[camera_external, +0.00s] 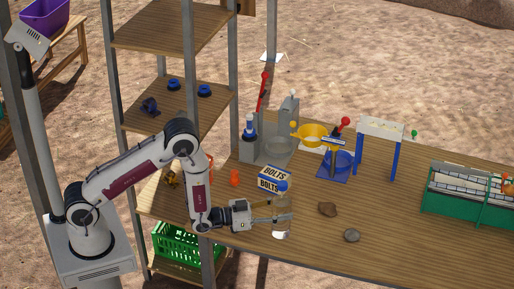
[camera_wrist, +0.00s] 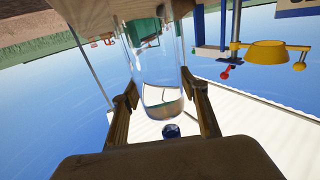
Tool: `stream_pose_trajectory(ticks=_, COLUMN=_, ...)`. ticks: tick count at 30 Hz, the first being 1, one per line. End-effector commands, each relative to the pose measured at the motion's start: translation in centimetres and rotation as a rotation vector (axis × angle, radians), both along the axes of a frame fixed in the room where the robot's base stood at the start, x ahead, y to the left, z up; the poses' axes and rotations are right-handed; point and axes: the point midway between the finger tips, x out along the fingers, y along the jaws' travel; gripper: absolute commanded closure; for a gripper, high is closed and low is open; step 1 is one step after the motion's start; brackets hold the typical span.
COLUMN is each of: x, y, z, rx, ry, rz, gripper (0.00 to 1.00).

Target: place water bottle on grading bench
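A clear water bottle (camera_external: 281,230) with a blue cap (camera_external: 281,186) is upright at the front left of the wooden bench (camera_external: 315,250). My gripper (camera_external: 276,213) reaches in from the left with its fingers on either side of the bottle. In the wrist view the clear bottle (camera_wrist: 158,70) fills the space between the two fingertips, which appear to press on its sides. The blue cap (camera_wrist: 171,131) shows below it in that upside-down view. I cannot tell whether the bottle's base touches the bench. No label identifies which surface is the grading bench.
Behind the bottle are a BOLTS box (camera_external: 273,179) and an orange item (camera_external: 235,177). Stones (camera_external: 327,209) lie to the right. A yellow bowl (camera_external: 312,135), white-topped stand (camera_external: 380,129) and green rack (camera_external: 458,206) stand farther off. A shelf post (camera_external: 207,258) is near my arm.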

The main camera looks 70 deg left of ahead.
Motion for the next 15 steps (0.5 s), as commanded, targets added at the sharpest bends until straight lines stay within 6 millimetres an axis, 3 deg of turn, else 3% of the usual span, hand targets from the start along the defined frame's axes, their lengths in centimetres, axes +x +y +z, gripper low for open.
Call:
stream_pose_trajectory(ticks=2, x=0.00, y=0.00, z=0.01, rx=0.000, ry=0.000, rz=0.000, gripper=0.40)
stream_pose_trajectory(ticks=15, x=0.00, y=0.00, z=0.13, rx=0.000, ry=0.001, rz=0.000, gripper=0.40)
